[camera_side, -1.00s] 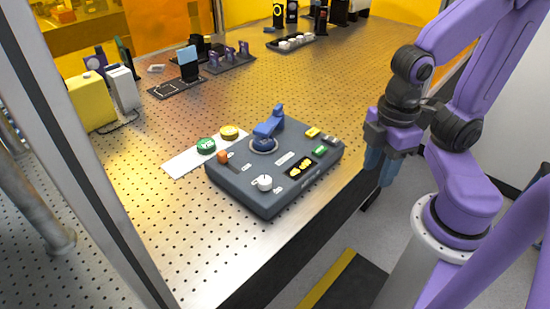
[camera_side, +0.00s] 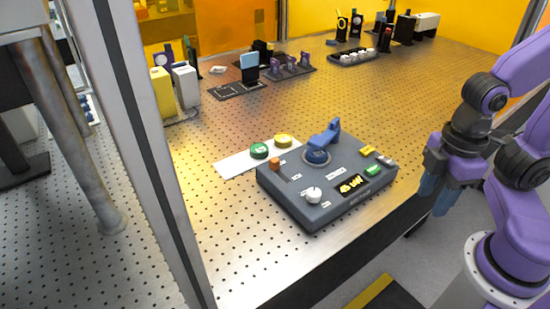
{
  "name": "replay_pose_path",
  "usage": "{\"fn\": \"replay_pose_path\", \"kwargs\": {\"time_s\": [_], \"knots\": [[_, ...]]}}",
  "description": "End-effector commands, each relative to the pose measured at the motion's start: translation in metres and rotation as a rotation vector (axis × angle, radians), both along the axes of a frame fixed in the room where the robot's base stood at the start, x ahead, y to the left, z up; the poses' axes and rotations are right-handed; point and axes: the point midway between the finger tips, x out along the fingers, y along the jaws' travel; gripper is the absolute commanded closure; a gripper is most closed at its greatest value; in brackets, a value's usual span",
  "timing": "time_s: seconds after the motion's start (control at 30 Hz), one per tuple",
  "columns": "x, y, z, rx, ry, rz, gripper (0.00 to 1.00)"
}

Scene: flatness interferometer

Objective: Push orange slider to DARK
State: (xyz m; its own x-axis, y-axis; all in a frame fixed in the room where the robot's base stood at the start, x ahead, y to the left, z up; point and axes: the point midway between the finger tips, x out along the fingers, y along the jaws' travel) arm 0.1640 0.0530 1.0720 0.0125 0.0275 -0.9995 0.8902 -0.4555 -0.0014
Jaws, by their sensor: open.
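The orange slider (camera_side: 275,161) is a small upright knob at the far left corner of a dark grey control box (camera_side: 300,211). It sits at the far end of a short dark slot, with small white labels beside it that are too small to read. My gripper (camera_side: 431,196) has blue fingers pointing down and is off to the right of the box, past the table's edge. It is open, empty and well apart from the slider.
The box also carries a blue lever (camera_side: 326,137), a white knob (camera_side: 313,194), a lit yellow display (camera_side: 351,185) and small buttons. Green (camera_side: 259,151) and yellow (camera_side: 283,141) round pieces lie on a white plate behind it. A grey frame post (camera_side: 140,130) stands at left.

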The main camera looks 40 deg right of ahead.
Motion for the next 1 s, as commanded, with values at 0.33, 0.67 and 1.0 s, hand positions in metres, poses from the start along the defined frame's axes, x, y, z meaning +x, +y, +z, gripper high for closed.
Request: {"fn": "replay_pose_path", "kwargs": {"time_s": [0.33,0.67,1.0], "knots": [[0.017,0.016,0.010,0.000,0.001,-0.061,0.53],[0.122,0.089,0.063,-0.009,0.011,-0.429,0.53],[0.244,0.131,0.103,-0.016,0.021,-0.834,0.53]]}}
